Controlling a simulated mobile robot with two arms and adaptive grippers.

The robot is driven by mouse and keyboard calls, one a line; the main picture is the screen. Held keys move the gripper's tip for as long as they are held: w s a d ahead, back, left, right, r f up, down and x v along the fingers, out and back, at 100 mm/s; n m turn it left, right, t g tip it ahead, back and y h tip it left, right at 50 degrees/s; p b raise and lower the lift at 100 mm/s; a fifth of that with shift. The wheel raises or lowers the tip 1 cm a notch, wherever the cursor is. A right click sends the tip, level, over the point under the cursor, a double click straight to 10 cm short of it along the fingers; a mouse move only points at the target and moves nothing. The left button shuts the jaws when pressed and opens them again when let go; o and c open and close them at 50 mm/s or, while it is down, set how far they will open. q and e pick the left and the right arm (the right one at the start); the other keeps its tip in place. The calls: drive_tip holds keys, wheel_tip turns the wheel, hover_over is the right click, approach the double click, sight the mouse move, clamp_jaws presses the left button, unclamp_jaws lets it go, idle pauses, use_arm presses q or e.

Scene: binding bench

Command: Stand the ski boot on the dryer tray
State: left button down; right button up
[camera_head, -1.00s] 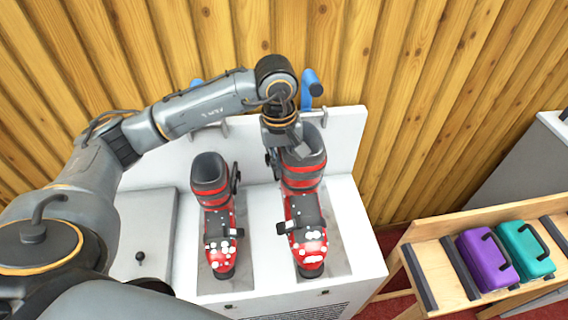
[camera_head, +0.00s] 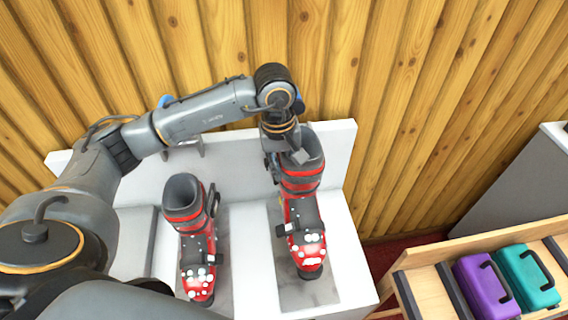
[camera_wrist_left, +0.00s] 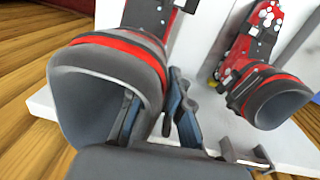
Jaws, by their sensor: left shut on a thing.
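A red, black and grey ski boot (camera_head: 303,215) is upright over the right tray (camera_head: 325,288) of the white dryer. My left gripper (camera_head: 284,155) is shut on its cuff. In the left wrist view, the gripper (camera_wrist_left: 155,118) has one finger inside the cuff of the held boot (camera_wrist_left: 150,52) and one outside. A bare strip of tray shows in front of the toe; whether the sole is clear of the tray I cannot tell. A similar boot (camera_head: 185,215) stands upright on the dryer's left tray (camera_head: 222,235). My right gripper is not in view.
The dryer's white back panel (camera_head: 335,150) rises behind the boots, against a plank wall. A wooden bench (camera_head: 430,280) with purple (camera_head: 485,285) and teal (camera_head: 525,272) cases stands to the right. A grey cabinet (camera_head: 520,190) stands behind it.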

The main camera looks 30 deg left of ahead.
sight(284, 199)
use_arm(q)
drive_tip(key=shift+w+f+b, duration=0.15)
drive_tip(key=shift+f+b, duration=0.45)
drive_tip(key=shift+f, duration=0.95)
drive_tip(key=shift+f+b, duration=1.05)
drive_tip(key=shift+f, duration=1.4)
drive_tip(key=shift+f+b, duration=0.95)
drive_tip(key=shift+b, duration=0.2)
drive_tip(key=shift+f+b, duration=0.7)
drive_tip(key=shift+b, duration=0.15)
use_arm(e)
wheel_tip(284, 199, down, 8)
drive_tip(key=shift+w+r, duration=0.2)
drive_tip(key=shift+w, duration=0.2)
use_arm(q)
drive_tip(key=shift+f+b, duration=0.4)
drive_tip(key=shift+b, duration=0.1)
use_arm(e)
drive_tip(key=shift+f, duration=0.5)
use_arm(q)
drive_tip(key=c, duration=1.2)
unclamp_jaws()
drive_tip(key=shift+f, duration=0.15)
drive_tip(key=r, duration=1.2)
drive_tip(key=shift+s+a+r, duration=0.1)
drive_tip(key=shift+s+a, duration=0.25)
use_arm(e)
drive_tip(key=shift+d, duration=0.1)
